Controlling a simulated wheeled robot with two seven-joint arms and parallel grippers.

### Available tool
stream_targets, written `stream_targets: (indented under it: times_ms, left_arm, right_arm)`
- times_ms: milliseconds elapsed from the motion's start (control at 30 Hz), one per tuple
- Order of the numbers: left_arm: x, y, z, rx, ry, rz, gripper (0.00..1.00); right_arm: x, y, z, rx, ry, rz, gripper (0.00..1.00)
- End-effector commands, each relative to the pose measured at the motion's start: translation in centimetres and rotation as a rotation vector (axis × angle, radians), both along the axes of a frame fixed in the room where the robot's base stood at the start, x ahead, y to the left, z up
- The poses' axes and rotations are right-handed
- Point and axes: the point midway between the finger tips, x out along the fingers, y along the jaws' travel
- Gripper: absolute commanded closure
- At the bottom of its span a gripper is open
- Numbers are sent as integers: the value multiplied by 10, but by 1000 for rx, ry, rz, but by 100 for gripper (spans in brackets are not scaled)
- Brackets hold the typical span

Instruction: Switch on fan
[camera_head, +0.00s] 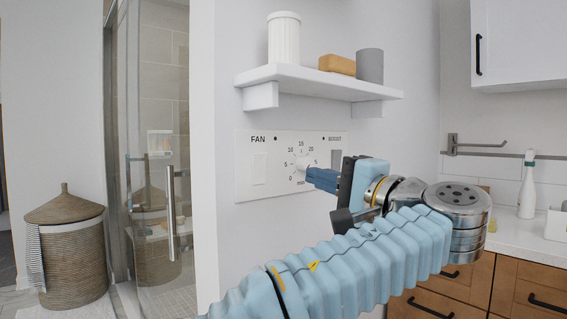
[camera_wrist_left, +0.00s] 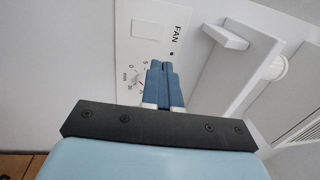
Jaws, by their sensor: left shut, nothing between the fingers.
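The white fan control panel (camera_head: 245,190) is on the wall below the shelf, with the FAN label and a pale rocker switch (camera_head: 259,169) at its left. A timer dial (camera_head: 301,164) with minute marks is in its middle. A BOOST label and switch (camera_head: 336,158) are at its right. My left gripper (camera_head: 308,176) is shut and empty, its blue fingertips at the dial's lower right; I cannot tell whether they touch it. In the left wrist view, the shut fingers (camera_wrist_left: 161,66) overlap the panel (camera_wrist_left: 128,55) near the dial, and the fan switch (camera_wrist_left: 151,30) is clear of them. My right gripper is out of view.
A white shelf (camera_head: 318,83) juts out above the panel with a ribbed jar (camera_head: 284,38), a tan block (camera_head: 337,64) and a grey cup (camera_head: 369,66). A glass shower door (camera_head: 150,100) and wicker basket (camera_head: 68,250) stand left. A counter (camera_head: 510,229) with drawers is right.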

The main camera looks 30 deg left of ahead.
Motion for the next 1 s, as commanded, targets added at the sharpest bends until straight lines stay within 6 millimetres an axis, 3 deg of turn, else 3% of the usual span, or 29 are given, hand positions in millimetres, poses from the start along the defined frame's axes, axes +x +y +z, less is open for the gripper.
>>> stream_targets:
  times_ms: [367, 1000]
  left_arm:
    - [4, 8, 0, 0, 3, 0, 100]
    - [49, 115, 16, 0, 5, 0, 100]
  right_arm:
    - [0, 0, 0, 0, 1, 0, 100]
    - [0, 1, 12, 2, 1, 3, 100]
